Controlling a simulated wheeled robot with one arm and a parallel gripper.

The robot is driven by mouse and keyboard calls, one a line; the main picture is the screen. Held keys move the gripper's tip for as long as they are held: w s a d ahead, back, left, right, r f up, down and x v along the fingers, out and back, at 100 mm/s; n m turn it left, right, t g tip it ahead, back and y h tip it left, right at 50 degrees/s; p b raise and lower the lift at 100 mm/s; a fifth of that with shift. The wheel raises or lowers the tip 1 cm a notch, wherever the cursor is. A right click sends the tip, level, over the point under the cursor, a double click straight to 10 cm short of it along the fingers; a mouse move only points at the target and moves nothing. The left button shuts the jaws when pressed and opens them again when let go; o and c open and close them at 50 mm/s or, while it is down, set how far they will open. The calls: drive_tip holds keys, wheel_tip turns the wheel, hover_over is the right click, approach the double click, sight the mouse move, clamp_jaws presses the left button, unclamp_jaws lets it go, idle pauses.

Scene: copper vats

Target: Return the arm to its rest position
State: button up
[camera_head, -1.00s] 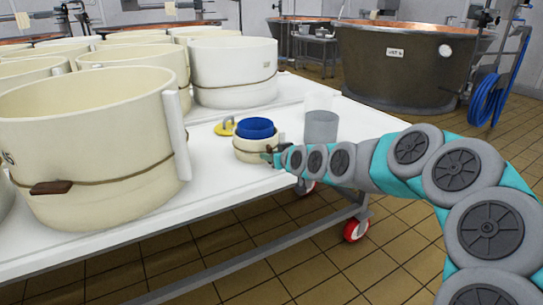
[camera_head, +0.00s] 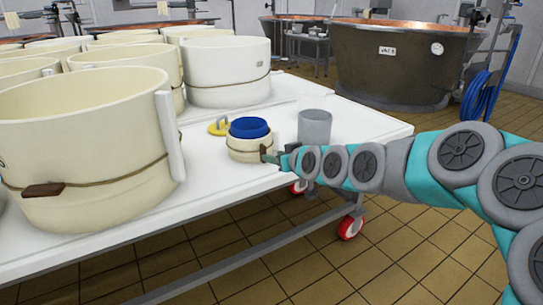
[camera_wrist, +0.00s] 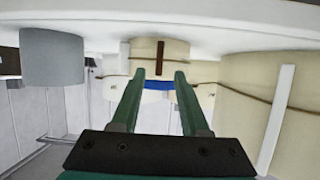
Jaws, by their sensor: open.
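My gripper (camera_head: 273,157) is at the table's right edge, beside the small cream mould (camera_head: 249,155) with a blue container (camera_head: 249,128) inside it. The wrist view, which looks upside down, shows my gripper (camera_wrist: 159,75) with two green fingers apart and nothing held between them. The small mould (camera_wrist: 150,48) with its brown tab is just beyond the fingertips there, and a strip of the blue container (camera_wrist: 158,85) shows between the fingers. Whether a fingertip touches the mould is hard to tell. My arm reaches in from the right of the head view, bent upward.
A grey cup (camera_head: 314,128) stands close behind my gripper. A yellow object (camera_head: 218,127) lies behind the small mould. Large cream moulds (camera_head: 85,150) fill the left of the white table (camera_head: 215,190). A copper vat (camera_head: 400,65) stands behind; tiled floor (camera_head: 400,260) is open at right.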

drive_tip(key=shift+s+d, duration=0.15)
drive_tip(key=shift+s, duration=0.05)
drive_tip(key=shift+r, duration=0.1)
drive_tip(key=s+d+f+m+g+h+p, duration=0.1)
drive_tip(key=s+d+g, duration=0.3)
drive_tip(key=s, duration=1.1)
drive_tip(key=s+d+f+m+g+h+p, duration=0.1)
drive_tip(key=s+d+m+g+h+p, duration=0.2)
drive_tip(key=s+d, duration=0.4)
drive_tip(key=s+d+f+m+g+h+p, duration=0.1)
drive_tip(key=s+d+g, duration=0.4)
drive_tip(key=s, duration=1.9)
drive_tip(key=m+g+h+p, duration=0.1)
drive_tip(key=h+p, duration=0.1)
drive_tip(key=shift+d+f+p, duration=0.3)
drive_tip(key=shift+d+f, duration=0.05)
drive_tip(key=shift+f, duration=0.05)
